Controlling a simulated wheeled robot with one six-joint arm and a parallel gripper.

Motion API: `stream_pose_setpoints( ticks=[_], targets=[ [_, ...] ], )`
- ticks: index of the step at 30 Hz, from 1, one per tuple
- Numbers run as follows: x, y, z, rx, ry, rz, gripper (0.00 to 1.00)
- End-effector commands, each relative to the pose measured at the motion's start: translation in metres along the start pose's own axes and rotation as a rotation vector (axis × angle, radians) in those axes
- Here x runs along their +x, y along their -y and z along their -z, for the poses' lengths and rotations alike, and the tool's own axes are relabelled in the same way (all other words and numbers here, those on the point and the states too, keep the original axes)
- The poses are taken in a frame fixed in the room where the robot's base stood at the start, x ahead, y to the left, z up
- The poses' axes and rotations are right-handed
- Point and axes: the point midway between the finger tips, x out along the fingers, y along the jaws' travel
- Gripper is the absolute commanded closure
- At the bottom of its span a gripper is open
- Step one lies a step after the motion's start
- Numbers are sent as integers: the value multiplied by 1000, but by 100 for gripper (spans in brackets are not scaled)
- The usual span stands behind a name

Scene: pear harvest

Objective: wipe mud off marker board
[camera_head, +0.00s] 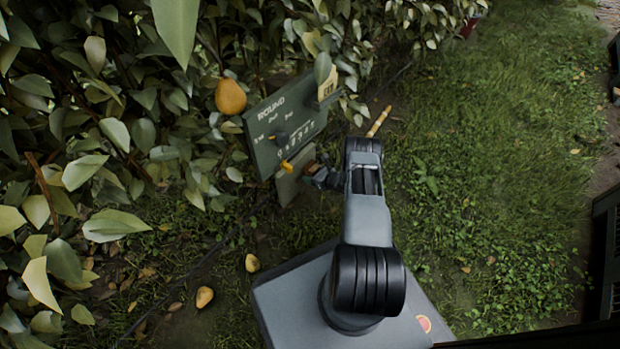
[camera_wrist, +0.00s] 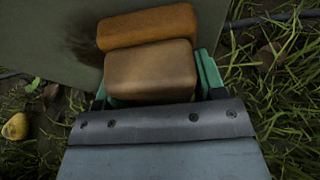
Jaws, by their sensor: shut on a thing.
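The green marker board (camera_head: 262,125) stands upright among the leaves, with "ROUND" and other pale writing on it. In the wrist view, the board (camera_wrist: 40,35) fills the upper left and carries a dark brown mud smear (camera_wrist: 88,45). My gripper (camera_wrist: 155,78) is shut on a two-part brown block (camera_wrist: 150,72), which looks like a sponge or brush. Its orange-brown far part lies over the board beside the smear; I cannot tell whether it touches. In the head view, my gripper (camera_head: 318,178) is at the board's lower right, partly hidden by my arm.
A ripe pear (camera_head: 230,97) hangs left of the board. Leafy branches crowd the left and top. Fallen pears (camera_head: 204,297) lie on the ground. A yellow stick-like thing (camera_head: 379,121) shows beyond my arm. Open grass (camera_head: 490,190) lies to the right.

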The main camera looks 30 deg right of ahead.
Motion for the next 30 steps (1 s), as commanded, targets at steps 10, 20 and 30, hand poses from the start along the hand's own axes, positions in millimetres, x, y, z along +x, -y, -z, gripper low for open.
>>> stream_pose_setpoints(
  ticks=[10,20,30],
  targets=[
    [-1,4,-2,-1,1,-1,55],
    [1,-24,-1,1,1,-2,55],
    [4,-39,-1,-3,2,-6,55]
  ],
)
